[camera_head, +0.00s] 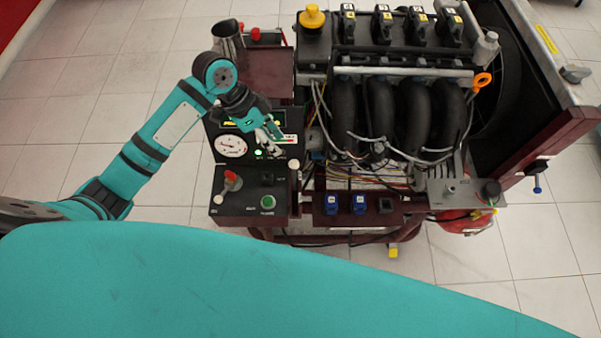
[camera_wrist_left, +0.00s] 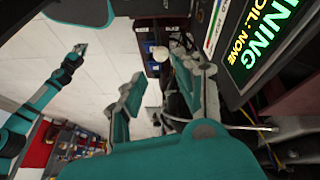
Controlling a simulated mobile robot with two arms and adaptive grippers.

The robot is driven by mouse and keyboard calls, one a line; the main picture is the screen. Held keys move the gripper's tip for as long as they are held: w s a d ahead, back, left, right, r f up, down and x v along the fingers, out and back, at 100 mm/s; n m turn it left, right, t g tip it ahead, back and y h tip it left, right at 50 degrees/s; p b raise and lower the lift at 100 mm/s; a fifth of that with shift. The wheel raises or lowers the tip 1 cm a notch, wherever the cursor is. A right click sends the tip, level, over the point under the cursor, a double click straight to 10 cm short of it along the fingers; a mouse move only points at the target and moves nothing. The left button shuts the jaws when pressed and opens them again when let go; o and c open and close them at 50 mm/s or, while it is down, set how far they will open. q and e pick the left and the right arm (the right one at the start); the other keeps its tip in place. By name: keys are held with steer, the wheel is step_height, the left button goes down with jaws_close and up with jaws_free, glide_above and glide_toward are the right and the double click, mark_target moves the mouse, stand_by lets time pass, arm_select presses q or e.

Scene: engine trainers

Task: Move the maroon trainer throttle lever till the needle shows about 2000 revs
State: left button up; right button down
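The maroon trainer has a black panel with a round white gauge (camera_head: 231,146); its needle is too small to read. A red-knobbed lever (camera_head: 232,180) stands on the lower box. A pale knob (camera_head: 294,163) stands at the panel's right edge; I cannot tell which is the throttle lever. My left gripper (camera_head: 273,131) is over the upper panel, right of the gauge. In the left wrist view its fingers (camera_wrist_left: 168,97) are apart with nothing held between them. A pale round knob (camera_wrist_left: 160,53) shows beyond the fingertips. Another teal arm of mine ends in a small tip (camera_wrist_left: 80,48).
The engine (camera_head: 390,105) with thick black pipes and loose cables stands right of the panel. A green button (camera_head: 268,201) sits on the lower box. Blue switches (camera_head: 345,203) are to its right. A lit display (camera_wrist_left: 255,50) is close to the gripper. Tiled floor is clear at left.

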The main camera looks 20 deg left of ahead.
mark_target(294, 176)
arm_select(q)
steer(key=x, duration=1.6)
steer(key=shift+a+f, duration=0.1)
jaws_close()
